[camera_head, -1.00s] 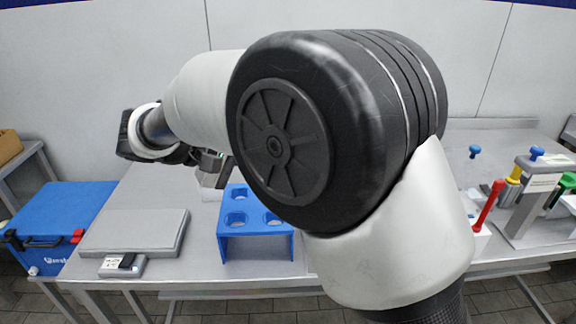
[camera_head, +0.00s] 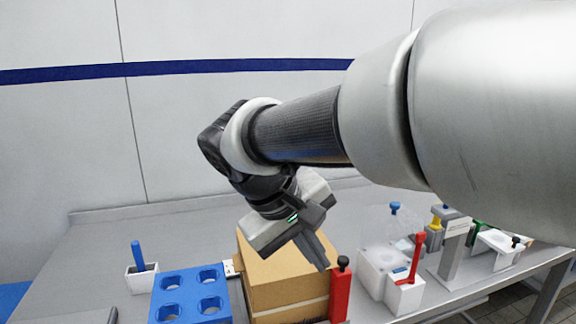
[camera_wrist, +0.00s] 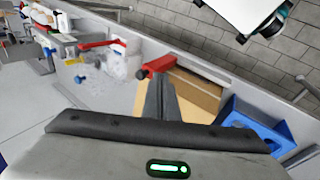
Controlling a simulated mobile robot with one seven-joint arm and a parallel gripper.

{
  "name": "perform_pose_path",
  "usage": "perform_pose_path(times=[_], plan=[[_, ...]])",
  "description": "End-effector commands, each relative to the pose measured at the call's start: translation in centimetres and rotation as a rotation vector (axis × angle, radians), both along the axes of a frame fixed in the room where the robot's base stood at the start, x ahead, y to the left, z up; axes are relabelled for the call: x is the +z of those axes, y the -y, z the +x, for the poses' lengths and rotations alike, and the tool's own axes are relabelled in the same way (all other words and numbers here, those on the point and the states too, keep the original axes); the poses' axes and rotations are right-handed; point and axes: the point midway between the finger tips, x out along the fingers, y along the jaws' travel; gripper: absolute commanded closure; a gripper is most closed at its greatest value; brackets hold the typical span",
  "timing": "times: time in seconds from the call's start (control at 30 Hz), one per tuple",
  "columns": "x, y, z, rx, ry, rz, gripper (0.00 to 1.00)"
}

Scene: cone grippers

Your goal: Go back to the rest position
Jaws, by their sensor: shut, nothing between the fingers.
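My gripper (camera_head: 318,255) hangs from my bent arm above the table in the head view. Its fingers are together with nothing between them, and they point down to the right. The fingertips appear in front of or over a cardboard box (camera_head: 265,275); whether they touch it I cannot tell. In the wrist view my closed fingers (camera_wrist: 160,85) point towards a red-handled tool (camera_wrist: 158,65) beside the box (camera_wrist: 195,95). My upper arm hides the right part of the head view.
A blue rack with round holes (camera_head: 172,280) stands left of the box. A red upright tool (camera_head: 341,290) is close on its right. White holders (camera_head: 405,293), bottles and a stand (camera_head: 455,250) fill the table's right. The back left of the table (camera_head: 130,225) is bare.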

Motion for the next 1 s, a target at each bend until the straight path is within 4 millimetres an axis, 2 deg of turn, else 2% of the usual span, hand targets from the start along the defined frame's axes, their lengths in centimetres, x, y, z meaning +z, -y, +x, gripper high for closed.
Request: perform_pose_path(times=[0.03,0.1,0.2,0.4,0.6,0.67,0.87,1.0], plan=[[-0.1,2.8,-1.8,-0.055,0.009,0.079,1.0],[-0.7,4.9,-3.9,-0.103,0.025,0.179,1.0],[-1.4,6.8,-6.2,-0.163,0.064,0.297,1.0],[-2.6,8.7,-9.3,-0.254,0.165,0.464,1.0],[-3.7,9.8,-11.3,-0.332,0.283,0.587,1.0],[-1.2,9.7,-11.1,-0.326,0.279,0.586,1.0],[3.1,9.7,-11.1,-0.325,0.274,0.584,1.0],[6.6,9.6,-11.1,-0.324,0.274,0.583,1.0]])
